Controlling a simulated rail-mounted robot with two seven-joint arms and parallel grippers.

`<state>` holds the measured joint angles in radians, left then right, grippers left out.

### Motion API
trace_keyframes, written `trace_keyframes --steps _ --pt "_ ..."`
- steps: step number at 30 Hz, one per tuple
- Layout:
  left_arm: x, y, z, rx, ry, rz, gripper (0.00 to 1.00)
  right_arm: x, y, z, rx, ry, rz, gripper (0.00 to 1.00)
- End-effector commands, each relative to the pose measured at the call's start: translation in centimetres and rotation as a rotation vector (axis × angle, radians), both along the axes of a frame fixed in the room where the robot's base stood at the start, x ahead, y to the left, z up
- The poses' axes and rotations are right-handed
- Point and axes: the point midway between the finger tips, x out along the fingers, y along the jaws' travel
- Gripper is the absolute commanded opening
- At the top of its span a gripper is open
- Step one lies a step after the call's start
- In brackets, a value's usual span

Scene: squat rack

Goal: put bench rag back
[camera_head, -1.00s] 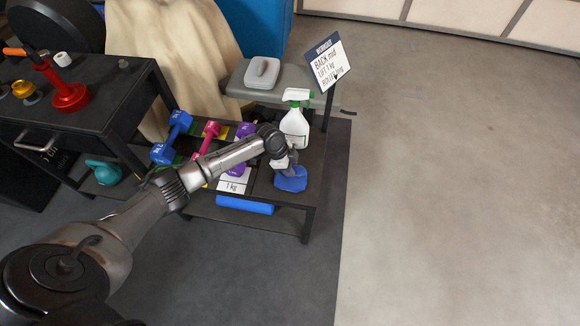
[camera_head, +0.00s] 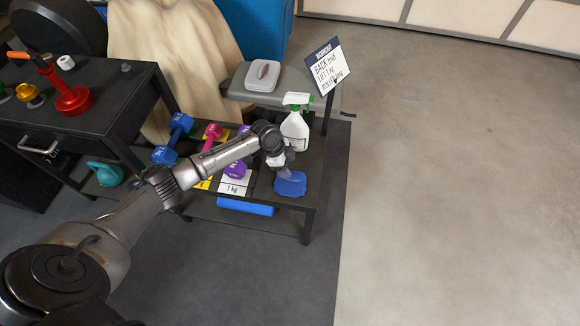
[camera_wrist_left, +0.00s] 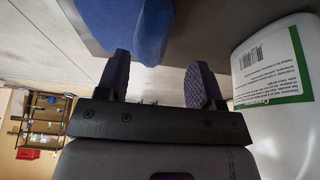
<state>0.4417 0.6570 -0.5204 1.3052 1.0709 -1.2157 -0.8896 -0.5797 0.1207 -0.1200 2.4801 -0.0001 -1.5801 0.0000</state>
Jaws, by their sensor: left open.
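The bench rag (camera_head: 290,185) is a bunched blue cloth lying at the right front of the low black rack's top (camera_head: 263,187). In the left wrist view the blue cloth (camera_wrist_left: 150,30) is at the top, by the left-hand finger and just past the fingertips. My left gripper (camera_head: 282,168) is over the back side of the rag, partly hidden by its own wrist. In the left wrist view the gripper (camera_wrist_left: 160,75) has its two fingers apart with nothing between them. I cannot tell whether a finger touches the rag. My right gripper is not in view.
A white spray bottle (camera_head: 295,131) stands close behind the gripper. Blue (camera_head: 163,154), pink (camera_head: 212,133) and purple (camera_head: 235,170) dumbbells are left of it. A blue roller (camera_head: 245,206) lies below. A sign (camera_head: 328,67) stands behind. The floor at right is clear.

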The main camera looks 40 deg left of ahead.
Motion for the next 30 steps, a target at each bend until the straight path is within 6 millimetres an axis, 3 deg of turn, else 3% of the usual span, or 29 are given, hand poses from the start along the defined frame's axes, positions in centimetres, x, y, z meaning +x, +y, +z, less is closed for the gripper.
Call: trace_keyframes --steps 3,12,23,26,30 --pt "-0.5 0.9 2.7 0.0 0.0 0.0 0.61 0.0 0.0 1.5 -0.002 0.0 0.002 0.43" --pt "-1.4 2.4 6.9 0.0 0.0 0.0 0.61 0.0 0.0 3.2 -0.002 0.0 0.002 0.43" --pt "-1.8 2.9 8.2 -0.002 0.003 0.0 0.61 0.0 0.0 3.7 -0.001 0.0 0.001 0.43" --pt "-2.8 1.4 7.3 -0.002 0.015 -0.007 0.61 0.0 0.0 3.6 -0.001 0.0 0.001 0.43" --pt "-7.0 -4.1 4.5 0.004 0.051 -0.006 0.61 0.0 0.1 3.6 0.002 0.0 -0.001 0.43"
